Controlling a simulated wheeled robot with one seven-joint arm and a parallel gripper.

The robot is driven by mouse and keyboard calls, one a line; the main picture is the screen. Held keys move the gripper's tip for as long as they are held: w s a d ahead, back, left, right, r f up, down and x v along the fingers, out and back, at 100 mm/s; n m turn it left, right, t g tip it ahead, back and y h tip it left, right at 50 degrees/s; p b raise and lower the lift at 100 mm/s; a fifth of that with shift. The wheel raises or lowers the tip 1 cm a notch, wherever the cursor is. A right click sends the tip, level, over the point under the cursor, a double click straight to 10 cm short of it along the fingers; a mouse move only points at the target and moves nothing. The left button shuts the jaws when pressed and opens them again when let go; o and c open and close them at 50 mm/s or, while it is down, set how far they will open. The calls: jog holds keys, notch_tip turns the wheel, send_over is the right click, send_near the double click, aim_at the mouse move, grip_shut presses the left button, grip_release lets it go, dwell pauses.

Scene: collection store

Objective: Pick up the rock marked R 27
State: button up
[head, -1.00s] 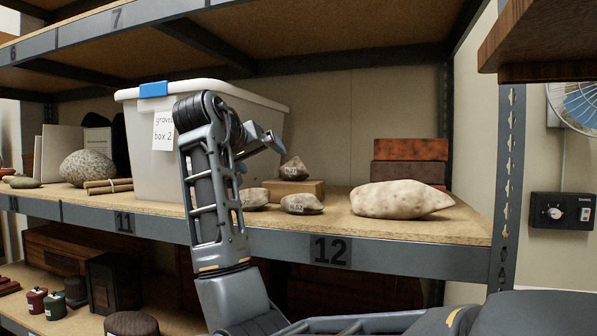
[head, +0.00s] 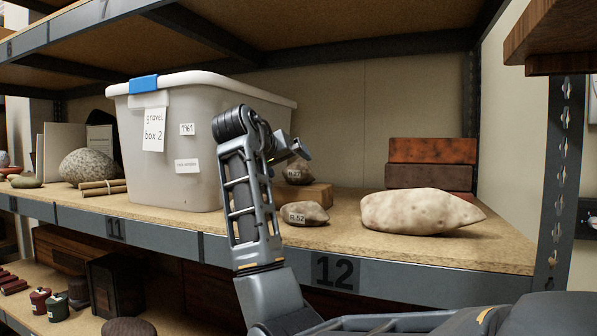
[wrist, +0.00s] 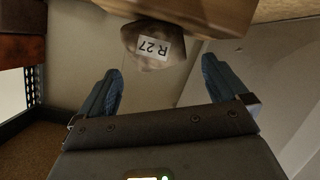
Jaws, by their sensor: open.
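The rock marked R 27 (head: 297,174) is small and brown-grey with a white label. It sits on a small wooden block (head: 312,194) on the shelf, partly behind my gripper in the head view. In the wrist view, which is upside down, the rock (wrist: 152,45) shows its "R 27" label beyond the fingertips, roughly between them. My gripper (wrist: 162,80) is open and empty, its two blue-grey fingers apart. In the head view my gripper (head: 300,150) is by the rock's upper left; the depth between them is hard to judge.
A rock labelled R.52 (head: 304,213) lies in front of the block. A large pale rock (head: 420,211) lies to the right, with stacked red-brown boxes (head: 430,163) behind. The gravel box (head: 170,180) stands left. The shelf above (head: 350,60) limits height.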

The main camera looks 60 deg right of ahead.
aim_at(292, 165)
jog(key=x, duration=0.2)
jog(key=shift+s+d+p, duration=0.1)
jog(key=shift+d+p, duration=0.25)
jog(key=shift+d+f, duration=0.2)
jog(key=shift+d, duration=0.05)
jog(key=shift+c, duration=0.5)
jog(key=c, duration=1.6)
jog(key=shift+r, duration=0.1)
jog(key=shift+c, duration=0.5)
jog(key=shift+r, duration=0.1)
